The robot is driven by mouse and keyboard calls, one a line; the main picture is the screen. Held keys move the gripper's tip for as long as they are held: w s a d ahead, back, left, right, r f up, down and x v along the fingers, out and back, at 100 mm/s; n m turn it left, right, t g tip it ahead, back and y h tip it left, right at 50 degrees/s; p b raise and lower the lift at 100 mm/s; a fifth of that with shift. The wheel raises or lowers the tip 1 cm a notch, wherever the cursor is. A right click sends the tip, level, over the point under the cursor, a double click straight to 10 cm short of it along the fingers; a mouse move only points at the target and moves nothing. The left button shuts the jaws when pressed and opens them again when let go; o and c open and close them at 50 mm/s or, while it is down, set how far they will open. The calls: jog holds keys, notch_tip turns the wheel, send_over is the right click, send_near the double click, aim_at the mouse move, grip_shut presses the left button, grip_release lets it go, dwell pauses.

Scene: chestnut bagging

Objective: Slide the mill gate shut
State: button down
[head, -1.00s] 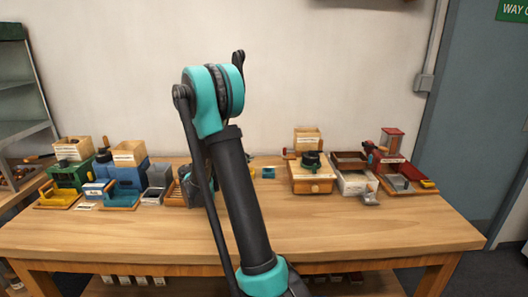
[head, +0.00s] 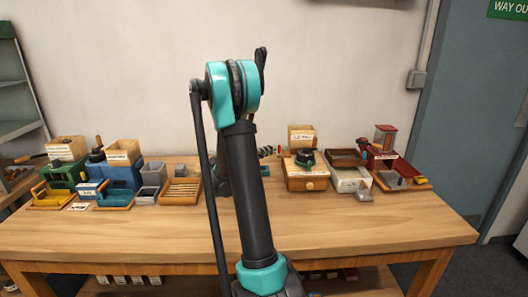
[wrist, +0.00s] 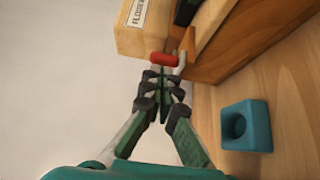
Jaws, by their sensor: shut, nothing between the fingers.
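The wooden mill (head: 306,183), with an open-topped hopper box (head: 301,138) and a dark green round part on top, stands right of my arm. In the wrist view its wooden body (wrist: 220,45) and labelled box (wrist: 143,28) fill the top. A red handle (wrist: 164,59) with a pale metal end sticks out beside the body. My gripper (wrist: 163,78) is shut and empty, its tips just short of the red handle; I cannot tell whether they touch it. In the head view my gripper (head: 267,152) is small, left of the mill. Which part is the gate is not clear.
A teal block with a round hole (wrist: 246,126) lies on the table near the mill. A blue mill (head: 122,175) and a wooden tray (head: 180,198) stand left; a white bin (head: 350,182) and a red mill (head: 386,160) stand right. The table front (head: 330,230) is clear.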

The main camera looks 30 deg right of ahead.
aim_at(279, 149)
jog(key=shift+d, duration=0.1)
jog(key=d, duration=0.1)
jog(key=s+d, duration=0.1)
jog(key=d, duration=0.1)
jog(key=shift+s, duration=0.25)
jog(key=shift+a, duration=0.1)
